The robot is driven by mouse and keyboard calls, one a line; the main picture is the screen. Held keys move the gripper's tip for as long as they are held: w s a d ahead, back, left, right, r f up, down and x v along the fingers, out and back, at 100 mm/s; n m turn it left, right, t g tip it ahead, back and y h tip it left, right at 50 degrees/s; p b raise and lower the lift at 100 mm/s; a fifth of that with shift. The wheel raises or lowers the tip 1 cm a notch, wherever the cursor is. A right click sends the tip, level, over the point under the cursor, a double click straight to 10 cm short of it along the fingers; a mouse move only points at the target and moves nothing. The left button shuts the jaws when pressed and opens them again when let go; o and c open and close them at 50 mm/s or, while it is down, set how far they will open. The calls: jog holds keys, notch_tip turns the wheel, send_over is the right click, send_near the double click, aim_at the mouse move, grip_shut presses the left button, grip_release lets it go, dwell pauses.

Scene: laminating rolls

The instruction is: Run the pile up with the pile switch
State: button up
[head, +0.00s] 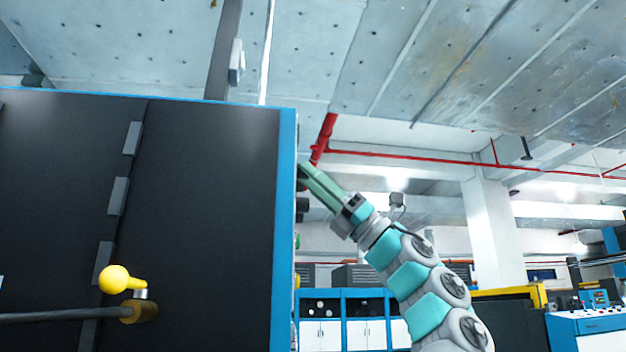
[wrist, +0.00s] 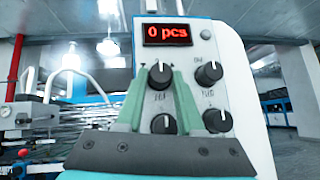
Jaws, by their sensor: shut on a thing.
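In the wrist view a light grey control panel (wrist: 196,45) carries several black rotary knobs under a red display (wrist: 167,34) that reads "0 pcs". My gripper (wrist: 162,69) has its two green fingers on either side of the upper left knob (wrist: 161,76) and is shut on it. The small lettering by the knobs is too blurred to read surely, so I cannot tell which is the pile switch by its label. In the head view my gripper (head: 304,172) reaches the machine's right edge, and the panel is hidden there.
The dark machine housing (head: 205,200) with blue edges fills the left of the head view. A yellow-knobbed lever (head: 115,279) stands in front of it. Blue and white cabinets (head: 345,320) stand far behind. Other knobs, such as the upper right knob (wrist: 209,72), sit close to my fingers.

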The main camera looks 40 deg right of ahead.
grip_shut()
